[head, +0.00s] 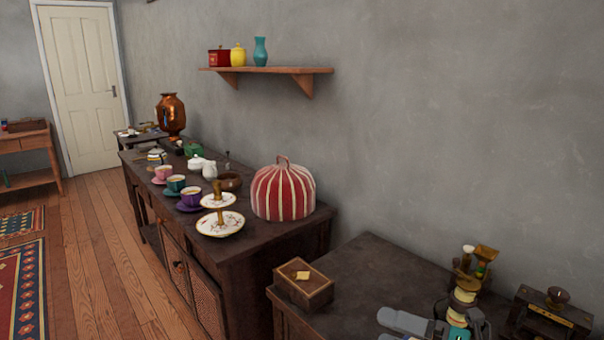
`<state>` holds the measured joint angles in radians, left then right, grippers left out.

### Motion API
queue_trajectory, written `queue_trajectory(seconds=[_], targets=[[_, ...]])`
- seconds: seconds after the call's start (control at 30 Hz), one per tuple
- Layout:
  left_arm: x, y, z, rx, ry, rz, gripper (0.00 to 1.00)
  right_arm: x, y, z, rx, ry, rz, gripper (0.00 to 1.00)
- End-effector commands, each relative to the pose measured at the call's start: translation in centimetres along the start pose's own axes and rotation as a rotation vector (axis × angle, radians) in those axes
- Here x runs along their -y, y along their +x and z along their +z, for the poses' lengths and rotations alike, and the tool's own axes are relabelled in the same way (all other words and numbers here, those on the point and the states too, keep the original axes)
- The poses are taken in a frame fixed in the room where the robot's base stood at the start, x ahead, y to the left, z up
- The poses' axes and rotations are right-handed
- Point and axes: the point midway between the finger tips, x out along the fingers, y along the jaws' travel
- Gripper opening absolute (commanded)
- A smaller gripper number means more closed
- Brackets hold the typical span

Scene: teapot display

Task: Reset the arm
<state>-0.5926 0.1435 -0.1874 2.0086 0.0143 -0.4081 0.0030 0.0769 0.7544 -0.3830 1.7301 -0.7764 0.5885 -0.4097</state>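The task names no object. Grey parts (404,322) at the lower right edge look like part of my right arm, cut off by the frame. They are beside a stacked gold, cream and teal item (464,290) on the near dark table (385,270). The fingertips are not clear, and I cannot tell whether they touch that item. My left gripper is out of view.
A wooden box (303,287) stands on the near table, and a dark box (550,315) at its right. Behind, a sideboard (262,246) holds a striped tea cosy (283,192), a two-tier stand (220,224) and several cups.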

Motion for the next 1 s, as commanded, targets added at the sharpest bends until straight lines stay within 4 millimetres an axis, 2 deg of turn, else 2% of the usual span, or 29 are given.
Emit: queue_trajectory(seconds=[0.03,0.13,0.27,0.3,0.4,0.5,0.63,1.0], targets=[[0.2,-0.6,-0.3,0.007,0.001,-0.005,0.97,-0.1,0.3,-1.0,0.115,0.206,0.036,0.88],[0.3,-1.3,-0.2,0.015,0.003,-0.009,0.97,1.5,-0.3,-2.2,0.35,0.609,0.07,0.88],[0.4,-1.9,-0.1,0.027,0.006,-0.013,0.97,5.3,-2.9,-5.6,0.65,1.137,0.064,0.88],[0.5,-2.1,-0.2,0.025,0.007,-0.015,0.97,6.5,-3.9,-7.1,0.734,1.285,0.054,0.88],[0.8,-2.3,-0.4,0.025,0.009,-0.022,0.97,8.9,-6.2,-11.0,0.914,1.596,0.023,0.88],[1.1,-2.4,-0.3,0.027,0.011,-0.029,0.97,10.3,-7.7,-14.3,1.038,1.807,-0.004,0.88],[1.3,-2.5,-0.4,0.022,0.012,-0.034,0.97,11.0,-8.6,-16.4,1.11,1.93,-0.023,0.88],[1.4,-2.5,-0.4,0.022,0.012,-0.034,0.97,11.0,-8.7,-16.6,1.115,1.937,-0.023,0.88]])
